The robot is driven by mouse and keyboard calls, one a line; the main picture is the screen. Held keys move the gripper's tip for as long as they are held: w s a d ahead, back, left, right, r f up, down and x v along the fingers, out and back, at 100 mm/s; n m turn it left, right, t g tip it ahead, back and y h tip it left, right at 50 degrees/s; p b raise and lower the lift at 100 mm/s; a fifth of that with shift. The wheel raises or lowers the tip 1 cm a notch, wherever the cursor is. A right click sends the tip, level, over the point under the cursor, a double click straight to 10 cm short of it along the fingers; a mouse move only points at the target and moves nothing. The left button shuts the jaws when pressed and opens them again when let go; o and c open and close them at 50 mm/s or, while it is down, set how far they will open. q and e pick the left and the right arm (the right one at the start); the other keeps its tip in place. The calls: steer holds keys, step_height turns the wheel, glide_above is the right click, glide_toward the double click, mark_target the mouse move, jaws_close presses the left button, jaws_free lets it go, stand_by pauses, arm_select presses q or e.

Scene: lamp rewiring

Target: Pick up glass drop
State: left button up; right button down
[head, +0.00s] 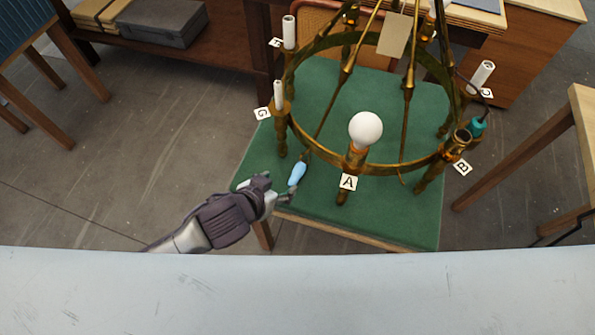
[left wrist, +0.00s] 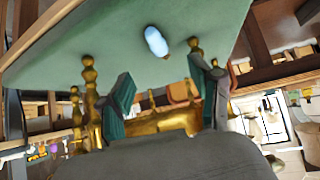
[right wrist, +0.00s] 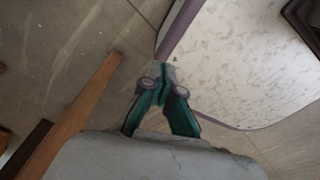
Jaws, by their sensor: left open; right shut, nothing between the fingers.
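The pale blue glass drop (head: 297,173) shows in the head view near the front left edge of the green table top, below the brass ring of the lamp. It also shows in the left wrist view (left wrist: 156,41), beyond the gap between my fingers. My left gripper (head: 278,191) is open and close beside the drop, on its lower left. The wrist view shows its spread fingers (left wrist: 168,95) with nothing held between them. I cannot tell whether a finger touches the drop. My right gripper (right wrist: 160,82) is shut and empty, with floor and a pale surface below it.
The brass ring lamp (head: 393,168) stands over the green table top (head: 405,215), with a white bulb (head: 365,129) at label A and candle sleeves around it. A grey box (head: 162,22) lies at the back left. A wooden table (head: 540,140) stands at the right.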

mark_target(297, 169)
arm_select(q)
steer(key=x, duration=0.7)
steer(key=shift+d+r, duration=0.1)
steer(key=x, duration=0.5)
steer(key=shift+w+d+r, duration=0.15)
steer(key=shift+w+d, duration=0.05)
steer(key=shift+w, duration=0.15)
steer(key=shift+c, duration=0.4)
steer(key=c, duration=0.3)
jaws_close()
arm_select(e)
steer(key=shift+w+d+f, duration=0.1)
steer(key=shift+d, duration=0.35)
steer(key=shift+d, duration=0.1)
